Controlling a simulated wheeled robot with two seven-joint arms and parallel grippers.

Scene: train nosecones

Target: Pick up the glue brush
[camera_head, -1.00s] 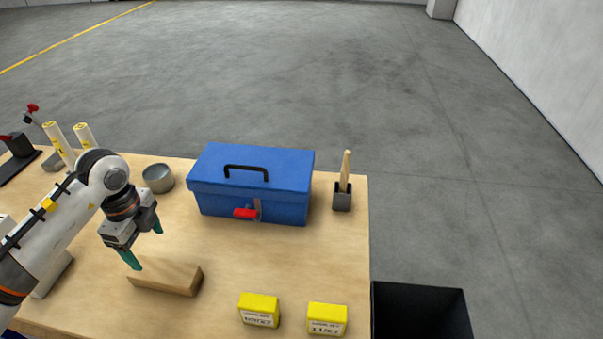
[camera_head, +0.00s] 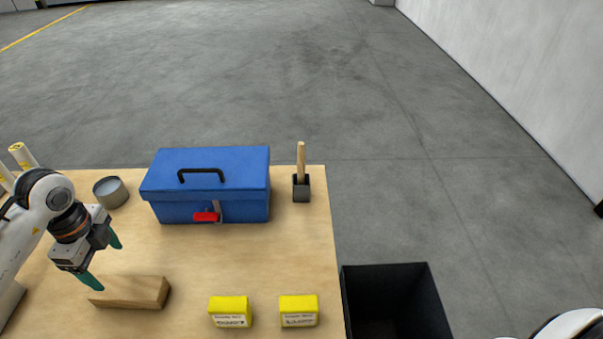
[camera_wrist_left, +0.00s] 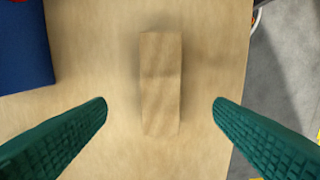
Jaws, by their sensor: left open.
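The glue brush (camera_head: 301,160) stands upright with its wooden handle up in a small dark holder (camera_head: 301,189) at the table's far right corner. Its bristle end is hidden inside the holder. My left gripper (camera_head: 103,262) is open and empty at the left, above the table by a wooden block, well away from the brush. In the left wrist view its teal fingers (camera_wrist_left: 160,103) are spread, with the wooden block (camera_wrist_left: 160,85) lying below between them. The brush is not in the wrist view. My right gripper is not in view; a white part of my body shows at the bottom right.
A blue toolbox (camera_head: 207,185) stands between my left gripper and the brush. A grey cup (camera_head: 111,192) is left of it. Two yellow boxes (camera_head: 230,311) (camera_head: 299,311) sit at the front. A black bin (camera_head: 395,300) is right of the table.

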